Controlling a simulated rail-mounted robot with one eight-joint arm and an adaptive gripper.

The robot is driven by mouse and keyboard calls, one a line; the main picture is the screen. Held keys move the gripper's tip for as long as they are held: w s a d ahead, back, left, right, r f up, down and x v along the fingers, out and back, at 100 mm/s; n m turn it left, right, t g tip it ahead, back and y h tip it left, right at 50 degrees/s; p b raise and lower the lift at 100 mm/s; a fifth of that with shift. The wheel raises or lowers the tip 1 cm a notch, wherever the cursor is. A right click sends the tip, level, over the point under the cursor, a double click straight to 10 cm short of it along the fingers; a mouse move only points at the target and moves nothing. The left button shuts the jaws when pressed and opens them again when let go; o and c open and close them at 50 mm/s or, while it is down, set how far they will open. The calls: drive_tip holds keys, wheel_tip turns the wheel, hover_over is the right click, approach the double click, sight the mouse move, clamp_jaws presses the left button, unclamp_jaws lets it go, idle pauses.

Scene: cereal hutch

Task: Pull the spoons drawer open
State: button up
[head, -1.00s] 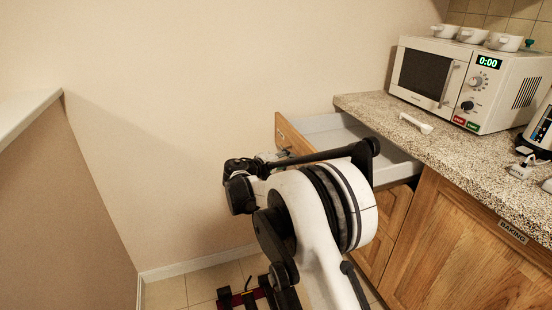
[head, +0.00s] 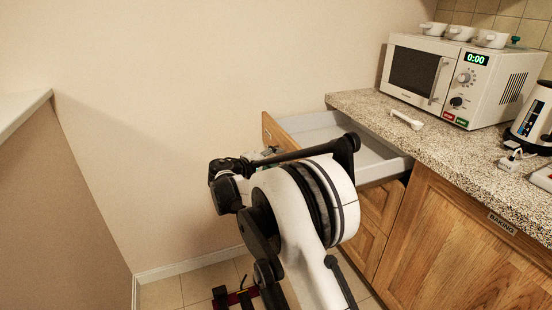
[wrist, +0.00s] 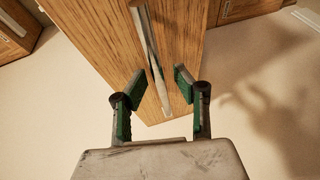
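The open drawer (head: 376,157) under the counter's left end is pulled well out, and its grey-white inside looks empty. Its wooden front (head: 269,131) faces left; no label on it is readable. In the wrist view the wooden front (wrist: 110,35) carries a metal bar handle (wrist: 153,55). My gripper (wrist: 160,84) is open, with its green-padded fingertips on either side of the handle's lower part. Gaps show between both pads and the bar. In the head view my arm hides most of the gripper and the handle.
The speckled counter (head: 452,157) holds a microwave (head: 435,80) with white cups on top, a white scoop-like utensil (head: 407,120) and a kettle (head: 533,125). A cupboard door (head: 440,240) labelled BAKING is at right. Open floor and a bare wall lie left.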

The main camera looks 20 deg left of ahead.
drive_tip(key=v, duration=1.2)
idle(0.4)
